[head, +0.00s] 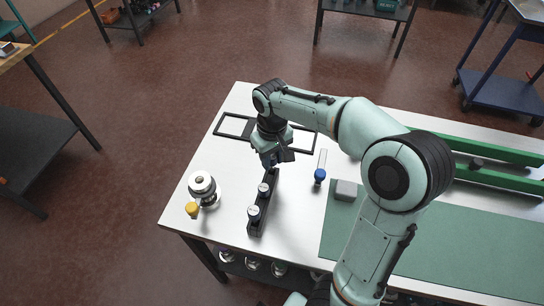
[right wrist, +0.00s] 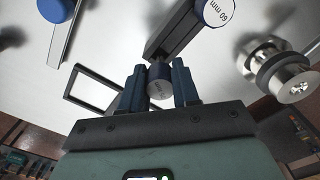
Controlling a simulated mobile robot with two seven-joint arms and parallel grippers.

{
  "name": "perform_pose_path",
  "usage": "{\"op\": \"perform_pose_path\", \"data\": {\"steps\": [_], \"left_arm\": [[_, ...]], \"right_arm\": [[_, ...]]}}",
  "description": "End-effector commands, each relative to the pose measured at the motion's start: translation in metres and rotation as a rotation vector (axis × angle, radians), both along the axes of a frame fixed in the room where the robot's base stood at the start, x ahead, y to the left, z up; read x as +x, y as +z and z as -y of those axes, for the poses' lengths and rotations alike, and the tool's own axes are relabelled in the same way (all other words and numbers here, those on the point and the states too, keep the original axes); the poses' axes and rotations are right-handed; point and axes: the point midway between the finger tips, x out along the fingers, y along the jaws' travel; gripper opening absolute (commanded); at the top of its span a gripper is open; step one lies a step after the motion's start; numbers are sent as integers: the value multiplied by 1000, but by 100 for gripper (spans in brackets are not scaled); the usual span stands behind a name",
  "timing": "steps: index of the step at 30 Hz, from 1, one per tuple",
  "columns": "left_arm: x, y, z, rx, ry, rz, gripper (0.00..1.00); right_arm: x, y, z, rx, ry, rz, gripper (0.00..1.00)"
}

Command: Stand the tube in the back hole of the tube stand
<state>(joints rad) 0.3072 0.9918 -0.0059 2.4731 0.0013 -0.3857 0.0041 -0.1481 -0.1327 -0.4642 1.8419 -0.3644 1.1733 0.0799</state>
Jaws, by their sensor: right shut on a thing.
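The black tube stand (head: 258,222) stands on the white table, its long side running front to back. Two tubes with pale, dark-sided caps stand in it, a middle one (head: 263,188) and a front one (head: 254,211). My right gripper (head: 271,163) is over the stand's back end. The back hole is hidden, so I cannot tell how deep the tube sits. My left gripper is out of view.
A blue-ended clear piece (head: 320,175) is right of the stand, near a grey block (head: 346,190). A metal knobbed fixture (head: 203,187) and a yellow-topped piece (head: 192,210) are left. A black frame (head: 232,126) lies behind. A green mat (head: 460,245) covers the right side.

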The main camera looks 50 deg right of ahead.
Motion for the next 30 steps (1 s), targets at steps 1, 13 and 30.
{"op": "perform_pose_path", "data": {"steps": [1,13,30], "left_arm": [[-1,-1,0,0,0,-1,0],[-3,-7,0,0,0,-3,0],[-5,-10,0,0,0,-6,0]], "right_arm": [[0,-2,0,0,0,0,0],[0,-9,0,0,0,1,0],[0,-14,0,0,0,1,60]]}}
